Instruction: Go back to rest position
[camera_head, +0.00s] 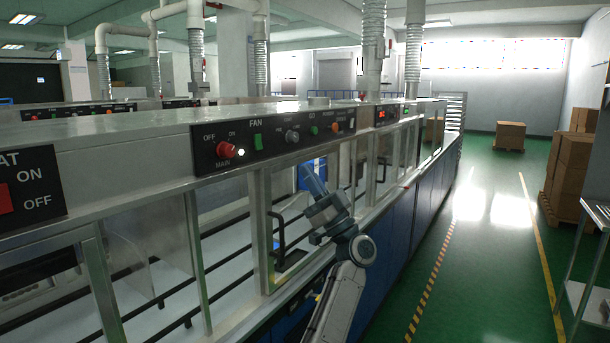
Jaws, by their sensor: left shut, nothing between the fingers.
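My left gripper (306,169) is at the middle of the head view, in front of the long machine's window openings. Its fingers point up and to the left, and they are shut with nothing between them. My left arm (341,300) rises from the bottom edge to the gripper. The gripper is below and to the right of the FAN control panel (275,141). I cannot tell how far it is from the window frame. My right gripper does not show.
The long machine (120,152) fills the left side, with a red main knob (226,150) and a black handle (278,214). The green aisle (485,260) on the right is open. Stacked cartons (571,167) and a metal rack (592,297) stand along its right side.

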